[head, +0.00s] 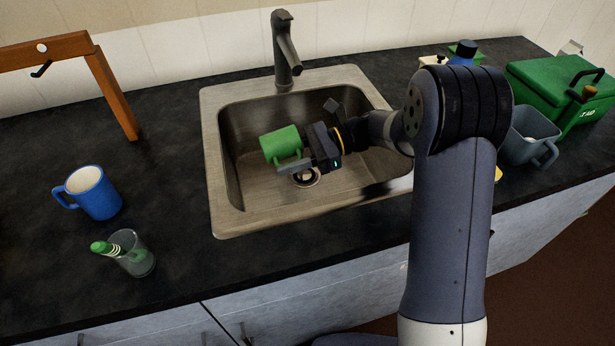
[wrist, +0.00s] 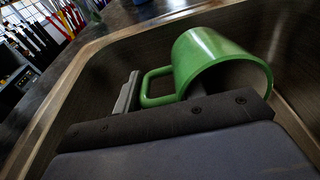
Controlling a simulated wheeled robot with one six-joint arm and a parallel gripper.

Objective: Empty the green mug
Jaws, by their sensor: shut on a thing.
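The green mug (head: 281,145) is held tipped on its side above the sink basin, near the drain. In the wrist view the green mug (wrist: 213,62) shows its rim turned toward the lower right, with the handle at the left beside a grey finger. The inside is dark and partly hidden by my gripper's body; I see no contents and no liquid falling. My gripper (head: 293,162) is shut on the mug at its handle side; the exact contact is hard to see.
The steel sink (head: 232,221) has a faucet (head: 285,50) behind it and a drain (head: 306,178) below the mug. A blue mug (head: 94,193), a glass (head: 136,256) and a wooden frame (head: 111,91) stand left. A grey container (head: 528,137) and a green box (head: 550,88) stand right.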

